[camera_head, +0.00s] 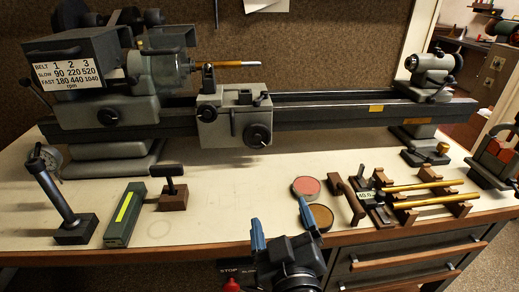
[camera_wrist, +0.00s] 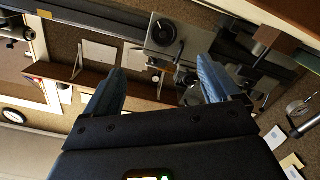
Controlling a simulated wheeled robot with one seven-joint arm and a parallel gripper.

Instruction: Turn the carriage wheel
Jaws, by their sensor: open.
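The lathe carriage (camera_head: 222,120) is a grey block on the dark bed. Its round black carriage wheel (camera_head: 257,135) faces the front, low on the right side. In the wrist view the wheel (camera_wrist: 165,33) shows upside down, beyond the gap between my fingertips. My gripper (camera_head: 282,226) is open and empty at the bench's front edge, below and a little right of the wheel and apart from it. Its two blue fingers also show spread in the wrist view (camera_wrist: 162,76). A smaller dark knob (camera_head: 207,113) sits on the carriage's left side.
On the bench (camera_head: 230,190), a red tin (camera_head: 306,186) and a brown tin (camera_head: 320,217) stand near my right finger. Brass rods on a wooden rack (camera_head: 425,190) lie to the right. A green box (camera_head: 125,215) and a dial stand (camera_head: 70,215) are left. The bench middle is clear.

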